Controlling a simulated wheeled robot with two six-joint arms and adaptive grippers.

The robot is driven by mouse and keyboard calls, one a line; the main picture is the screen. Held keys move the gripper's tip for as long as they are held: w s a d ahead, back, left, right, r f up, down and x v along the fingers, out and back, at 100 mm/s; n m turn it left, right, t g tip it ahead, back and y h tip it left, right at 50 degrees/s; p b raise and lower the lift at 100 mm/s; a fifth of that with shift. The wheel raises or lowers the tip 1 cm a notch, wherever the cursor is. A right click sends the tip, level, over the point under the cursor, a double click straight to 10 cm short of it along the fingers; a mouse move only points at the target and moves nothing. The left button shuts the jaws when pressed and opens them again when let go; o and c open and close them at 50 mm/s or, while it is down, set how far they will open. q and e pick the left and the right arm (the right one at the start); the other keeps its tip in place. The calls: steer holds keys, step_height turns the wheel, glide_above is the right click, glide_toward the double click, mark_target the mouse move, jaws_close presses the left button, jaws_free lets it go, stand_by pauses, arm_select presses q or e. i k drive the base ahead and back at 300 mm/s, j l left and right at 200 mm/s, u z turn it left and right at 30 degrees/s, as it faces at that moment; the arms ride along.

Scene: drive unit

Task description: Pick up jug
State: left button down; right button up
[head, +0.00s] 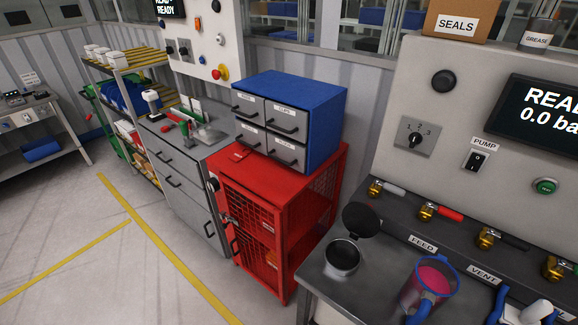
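A clear jug (413,298) with a blue rim and a blue handle stands on the grey bench (318,277) at the bottom right of the head view. It holds a pinkish-red liquid. The handle faces the viewer and runs toward the bottom edge of the picture. Neither of my grippers shows in this view.
A metal container (342,259) with a raised black lid (361,220) stands left of the jug. Valves with coloured levers (436,212) line the panel behind. A blue and white item at the bottom right is cut off. A red cage cabinet (270,215) stands left of the bench.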

mark_target(432, 281)
steer(key=z, duration=0.4)
steer(key=l+z, duration=0.15)
steer(key=z, duration=0.6)
steer(key=k+j, duration=0.1)
steer(key=k, duration=0.1)
